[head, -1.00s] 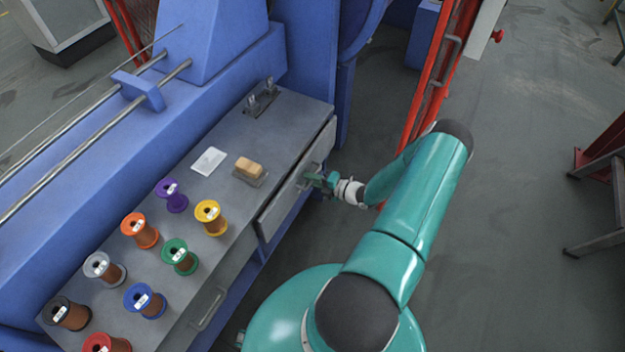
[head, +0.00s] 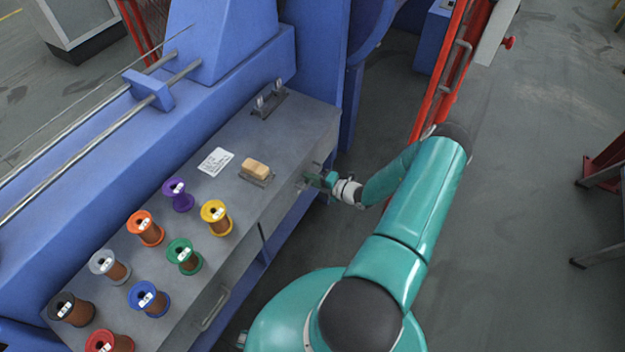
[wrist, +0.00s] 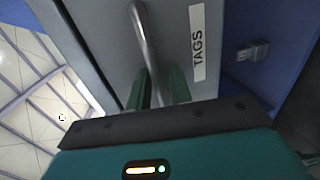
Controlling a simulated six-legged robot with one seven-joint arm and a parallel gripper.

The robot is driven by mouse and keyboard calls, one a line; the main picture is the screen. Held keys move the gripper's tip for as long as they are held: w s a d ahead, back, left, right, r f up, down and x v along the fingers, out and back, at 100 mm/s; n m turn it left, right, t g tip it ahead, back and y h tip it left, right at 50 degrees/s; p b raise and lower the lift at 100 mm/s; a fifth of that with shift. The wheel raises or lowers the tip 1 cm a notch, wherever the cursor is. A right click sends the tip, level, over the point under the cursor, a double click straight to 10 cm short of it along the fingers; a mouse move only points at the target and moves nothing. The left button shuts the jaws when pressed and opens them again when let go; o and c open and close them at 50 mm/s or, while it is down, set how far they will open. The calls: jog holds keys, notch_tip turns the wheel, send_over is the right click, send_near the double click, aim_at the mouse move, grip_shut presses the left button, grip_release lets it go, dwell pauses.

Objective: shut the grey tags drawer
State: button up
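The grey tags drawer (head: 288,200) is in the side of the grey bench in the head view. Its front now looks flush with the bench edge, with no open gap visible above it. The wrist view shows its grey front (wrist: 98,35) with a white "TAGS" label (wrist: 198,45) and a metal bar handle (wrist: 147,42). My gripper (head: 318,180) is at this handle. In the wrist view its green fingers (wrist: 157,90) lie on either side of the bar, close against it, and appear shut on it. The fingertips are partly hidden by the gripper body.
The bench top (head: 240,200) holds several coloured spools, a white card (head: 215,162) and a tan block (head: 256,168). Another drawer handle (head: 214,308) is lower left. A red frame (head: 452,75) stands behind my arm. Open floor (head: 520,150) lies to the right.

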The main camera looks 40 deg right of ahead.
jog(key=shift+w+r, duration=0.1)
jog(key=shift+r, duration=0.05)
jog(key=v, duration=1.4)
jog(key=shift+a, duration=0.1)
